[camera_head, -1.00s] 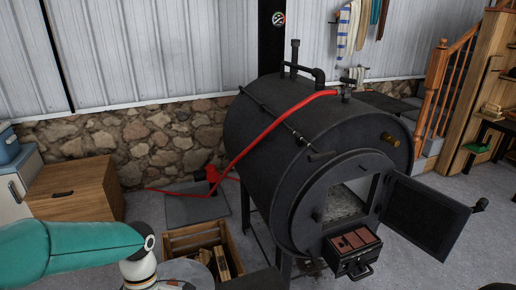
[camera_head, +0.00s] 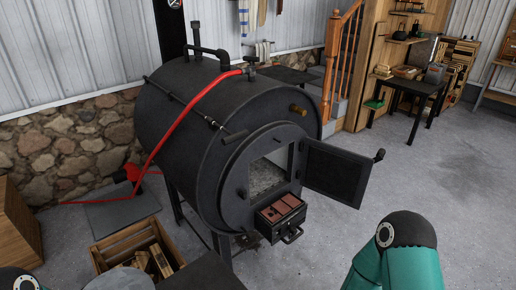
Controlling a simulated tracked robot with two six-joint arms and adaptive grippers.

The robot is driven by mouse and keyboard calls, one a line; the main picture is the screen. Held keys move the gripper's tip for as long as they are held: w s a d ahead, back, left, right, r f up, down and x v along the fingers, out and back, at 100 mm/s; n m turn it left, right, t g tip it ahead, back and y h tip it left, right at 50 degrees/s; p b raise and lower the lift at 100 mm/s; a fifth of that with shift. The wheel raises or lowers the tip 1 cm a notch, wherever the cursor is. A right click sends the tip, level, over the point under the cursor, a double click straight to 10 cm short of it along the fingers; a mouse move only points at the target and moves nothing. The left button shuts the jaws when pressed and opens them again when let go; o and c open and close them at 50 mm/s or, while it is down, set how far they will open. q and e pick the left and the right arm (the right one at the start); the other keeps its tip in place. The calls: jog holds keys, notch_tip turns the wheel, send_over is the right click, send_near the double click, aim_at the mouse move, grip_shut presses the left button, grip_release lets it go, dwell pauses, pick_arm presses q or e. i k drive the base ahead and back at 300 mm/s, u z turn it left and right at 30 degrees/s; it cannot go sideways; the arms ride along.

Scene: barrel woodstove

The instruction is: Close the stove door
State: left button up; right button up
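The black barrel stove (camera_head: 205,120) stands on legs at the middle left of the head view. Its square door (camera_head: 336,173) hangs wide open to the right of the firebox opening (camera_head: 268,174), with a knobbed handle (camera_head: 379,155) at its outer edge. Below the opening, a small drawer-like box (camera_head: 281,214) with reddish bricks on top sticks out at the front. My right arm shows at the bottom right, in front of the door and apart from it. A part of my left arm shows at the bottom left. Neither gripper is in view.
A wooden crate with split logs (camera_head: 137,252) stands on the floor at the left of the stove. A red hose (camera_head: 172,135) runs over the stove. Stairs (camera_head: 340,75) and a dark table (camera_head: 412,90) stand behind. The floor right of the door is clear.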

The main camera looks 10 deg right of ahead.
aim_at(343, 176)
jog(key=u, duration=0.75)
jog(key=i, duration=0.15)
jog(key=z, duration=3)
jog(key=i, duration=4.6)
jog(key=u, duration=1.3)
